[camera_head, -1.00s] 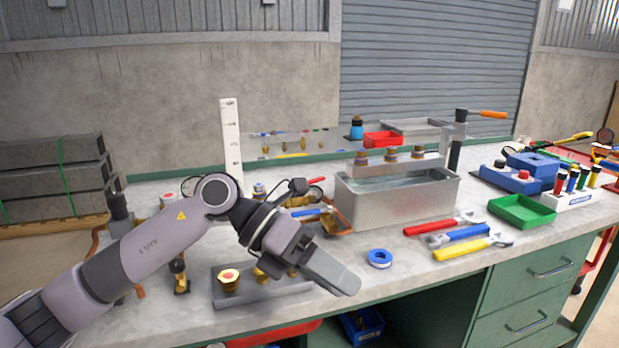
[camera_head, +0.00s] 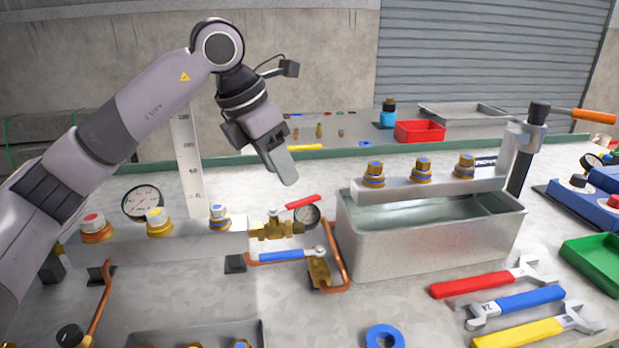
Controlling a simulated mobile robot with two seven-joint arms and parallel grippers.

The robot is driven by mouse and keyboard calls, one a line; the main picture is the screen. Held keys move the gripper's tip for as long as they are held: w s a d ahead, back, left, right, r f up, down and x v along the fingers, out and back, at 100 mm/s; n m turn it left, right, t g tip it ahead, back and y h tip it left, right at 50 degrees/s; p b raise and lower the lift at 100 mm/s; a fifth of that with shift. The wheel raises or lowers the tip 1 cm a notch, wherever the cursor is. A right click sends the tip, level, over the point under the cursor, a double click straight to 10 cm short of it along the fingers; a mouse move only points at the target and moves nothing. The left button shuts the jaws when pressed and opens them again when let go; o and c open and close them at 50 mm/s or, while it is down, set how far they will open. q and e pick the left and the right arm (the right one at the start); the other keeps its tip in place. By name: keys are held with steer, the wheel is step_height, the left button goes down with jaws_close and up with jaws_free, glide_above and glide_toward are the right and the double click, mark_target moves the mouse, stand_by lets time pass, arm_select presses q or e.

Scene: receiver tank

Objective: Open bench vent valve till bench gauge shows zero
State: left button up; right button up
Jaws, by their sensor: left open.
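My left gripper (camera_head: 284,172) hangs in the air above the bench, fingers pointing down and to the right, empty and open. It is above and behind a brass valve (camera_head: 272,229) with a red lever (camera_head: 303,202), apart from it. A second brass valve (camera_head: 319,271) with a blue lever (camera_head: 280,257) sits lower, by a copper pipe. No label tells me which is the vent valve. A small gauge (camera_head: 311,215) sits beside the red lever, partly hidden. A larger white-faced gauge (camera_head: 143,202) stands behind the manifold (camera_head: 190,240); its reading is too small to tell.
A metal water tank (camera_head: 430,245) stands right of the valves, under a bar (camera_head: 400,187) with several brass fittings. Red, blue and yellow wrenches lie at front right, near a blue tape ring (camera_head: 384,337). A white ruler (camera_head: 188,165) stands upright behind the manifold.

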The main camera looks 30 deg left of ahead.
mark_target(298, 202)
arm_select(q)
steer(key=shift+w+a+r, duration=0.1)
steer(key=shift+w+a, duration=0.1)
steer(key=shift+w, duration=0.05)
steer(key=shift+w+f, duration=0.1)
steer(key=shift+f, duration=0.15)
steer(key=shift+x, duration=3.2)
jaws_close()
